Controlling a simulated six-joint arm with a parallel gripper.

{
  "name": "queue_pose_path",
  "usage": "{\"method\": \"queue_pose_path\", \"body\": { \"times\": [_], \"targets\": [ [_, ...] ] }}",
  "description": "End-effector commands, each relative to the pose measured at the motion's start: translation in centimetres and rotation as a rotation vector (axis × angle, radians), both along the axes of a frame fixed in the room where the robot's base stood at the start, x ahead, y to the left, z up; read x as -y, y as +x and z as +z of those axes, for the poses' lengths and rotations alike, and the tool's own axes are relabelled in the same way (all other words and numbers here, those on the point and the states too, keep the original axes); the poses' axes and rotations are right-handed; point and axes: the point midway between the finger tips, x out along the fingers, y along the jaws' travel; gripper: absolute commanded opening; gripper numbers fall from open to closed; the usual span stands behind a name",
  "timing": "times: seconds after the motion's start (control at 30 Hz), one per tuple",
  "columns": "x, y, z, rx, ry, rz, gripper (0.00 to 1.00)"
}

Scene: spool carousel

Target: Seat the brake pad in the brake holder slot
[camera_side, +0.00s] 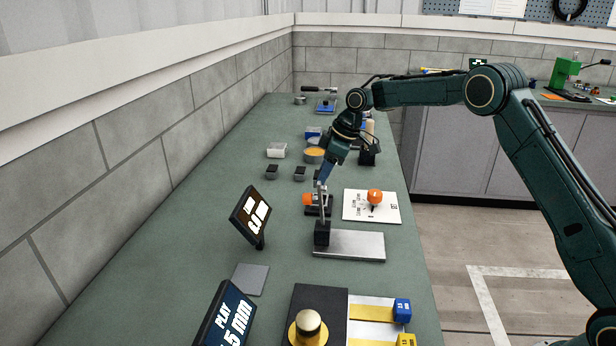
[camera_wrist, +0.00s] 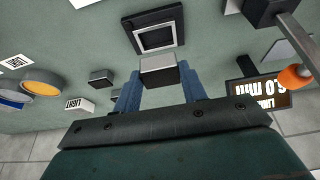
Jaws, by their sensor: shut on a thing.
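My gripper (camera_side: 324,174) points down over the bench in the side view. In the wrist view its two blue fingers are shut on a small grey block with dark sides, the brake pad (camera_wrist: 157,73). The brake holder (camera_wrist: 177,14) is a dark square frame with a recessed slot, just beyond the pad in the wrist view. In the side view the pad is too small to make out and the holder is partly hidden by the post and gripper.
An upright post on a black block (camera_side: 322,234) and metal plate (camera_side: 355,246) stands close by. An orange ball (camera_wrist: 294,77) on a rod is at the right. A tilted display (camera_side: 250,215), small dark blocks (camera_side: 271,172) and a white card (camera_side: 388,212) with an orange knob surround the spot.

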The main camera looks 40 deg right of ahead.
Motion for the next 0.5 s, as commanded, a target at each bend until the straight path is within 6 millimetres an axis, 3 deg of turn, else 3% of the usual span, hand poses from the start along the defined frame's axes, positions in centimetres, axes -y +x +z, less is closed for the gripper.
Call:
{"method": "queue_pose_path", "body": {
  "times": [0.5],
  "targets": [
    [0.0,-0.1,-2.8,-0.002,0.001,0.000,0.11]
  ]
}}
